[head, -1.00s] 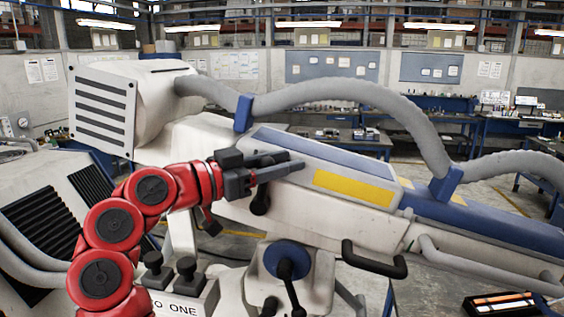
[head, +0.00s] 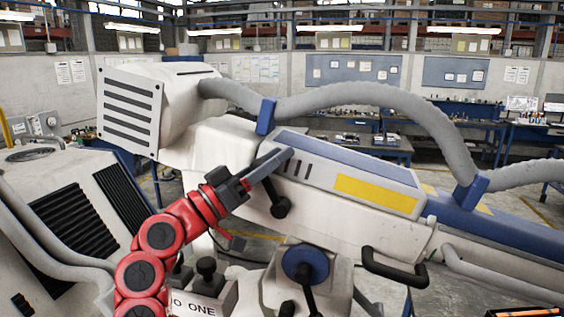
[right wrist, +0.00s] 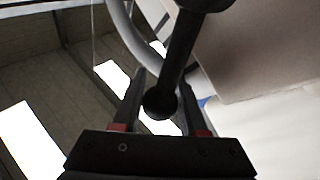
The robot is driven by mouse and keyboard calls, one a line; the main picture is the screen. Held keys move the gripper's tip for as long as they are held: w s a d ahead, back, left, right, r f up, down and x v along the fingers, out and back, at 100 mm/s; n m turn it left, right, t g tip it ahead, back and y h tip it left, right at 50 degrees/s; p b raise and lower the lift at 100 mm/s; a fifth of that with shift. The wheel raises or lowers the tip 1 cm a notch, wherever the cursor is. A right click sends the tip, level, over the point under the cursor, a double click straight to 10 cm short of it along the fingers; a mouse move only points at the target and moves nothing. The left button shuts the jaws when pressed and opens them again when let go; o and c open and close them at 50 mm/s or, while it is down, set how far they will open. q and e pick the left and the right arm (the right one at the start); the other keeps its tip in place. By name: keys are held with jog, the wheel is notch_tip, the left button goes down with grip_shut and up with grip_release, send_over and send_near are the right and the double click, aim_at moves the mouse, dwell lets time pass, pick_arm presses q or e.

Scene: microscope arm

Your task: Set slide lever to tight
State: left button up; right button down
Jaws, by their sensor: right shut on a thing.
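The black slide lever (head: 274,196) is on the side of the white microscope arm (head: 350,222), below its blue top panel. In the head view its shaft slants up and left from a round black base to my right gripper (head: 264,168). In the right wrist view the lever's shaft (right wrist: 180,60) comes down from the top, and its ball end sits between the fingers of my right gripper (right wrist: 160,108). That gripper is shut on the lever. Its fingers hide the lever's tip in the head view. My left gripper is out of view. I see no tight marking.
Below is a blue hub (head: 305,264) with a black lever. A black bar handle (head: 395,272) juts out to the right. Black joysticks (head: 206,270) stand on a labelled box beside my red arm. A grey hose (head: 370,98) arches above the microscope arm.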

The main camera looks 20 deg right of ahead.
jog(key=shift+w+a+n, duration=0.15)
jog(key=shift+a+n, duration=0.05)
jog(key=shift+n, duration=0.1)
jog(key=shift+c, duration=2.3)
grip_release()
jog(key=shift+a+f, duration=0.1)
jog(key=b+v, duration=0.8)
jog(key=v, duration=0.9)
jog(key=shift+f, duration=0.25)
